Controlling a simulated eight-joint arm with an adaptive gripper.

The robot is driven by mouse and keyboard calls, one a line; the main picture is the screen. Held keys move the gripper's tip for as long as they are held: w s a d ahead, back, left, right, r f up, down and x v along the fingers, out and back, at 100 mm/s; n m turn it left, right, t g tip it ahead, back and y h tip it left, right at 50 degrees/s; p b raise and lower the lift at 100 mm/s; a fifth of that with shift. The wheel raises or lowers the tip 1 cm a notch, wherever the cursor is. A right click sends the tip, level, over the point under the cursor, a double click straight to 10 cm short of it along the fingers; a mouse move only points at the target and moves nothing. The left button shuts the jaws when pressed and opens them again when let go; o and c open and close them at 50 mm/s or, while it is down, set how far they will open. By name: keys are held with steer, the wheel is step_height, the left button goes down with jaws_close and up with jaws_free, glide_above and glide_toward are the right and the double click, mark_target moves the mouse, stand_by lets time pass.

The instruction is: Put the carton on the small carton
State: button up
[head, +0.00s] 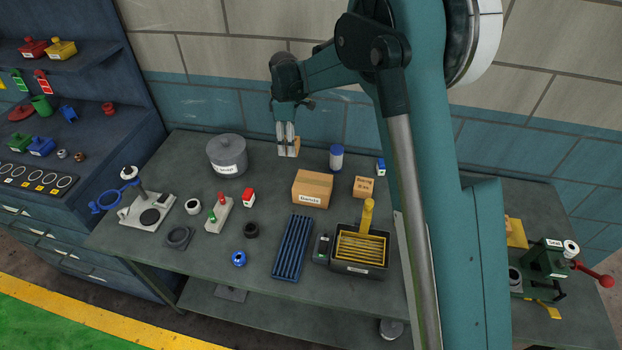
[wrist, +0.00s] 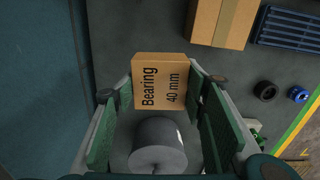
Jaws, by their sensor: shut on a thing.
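My gripper (head: 287,150) is shut on a carton (head: 295,147), held in the air above the back of the bench. In the wrist view the carton (wrist: 160,82) sits between my fingertips (wrist: 163,92), its face reading "Bearing 40 mm". A small carton (head: 363,187) with a printed label stands on the bench to the right, apart from my gripper. It does not show in the wrist view.
A larger labelled carton (head: 312,189) stands left of the small carton. A blue-capped jar (head: 336,158) is behind, and a black bin (head: 359,262) with a yellow-handled basket is in front. A grey lidded pot (head: 227,157) stands left of my gripper.

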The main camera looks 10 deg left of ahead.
step_height(320, 180, up, 6)
steer(key=p, duration=0.2)
glide_above(313, 182)
steer(key=shift+r+m, duration=0.1)
steer(key=shift+m, duration=0.3)
steer(key=shift+w+a, duration=0.1)
steer(key=shift+f, duration=3.15)
steer(key=shift+f, duration=0.1)
steer(key=shift+f, duration=1.75)
steer(key=shift+f, duration=0.15)
steer(key=o, duration=0.6)
steer(key=shift+c, duration=0.2)
steer(key=o, duration=0.4)
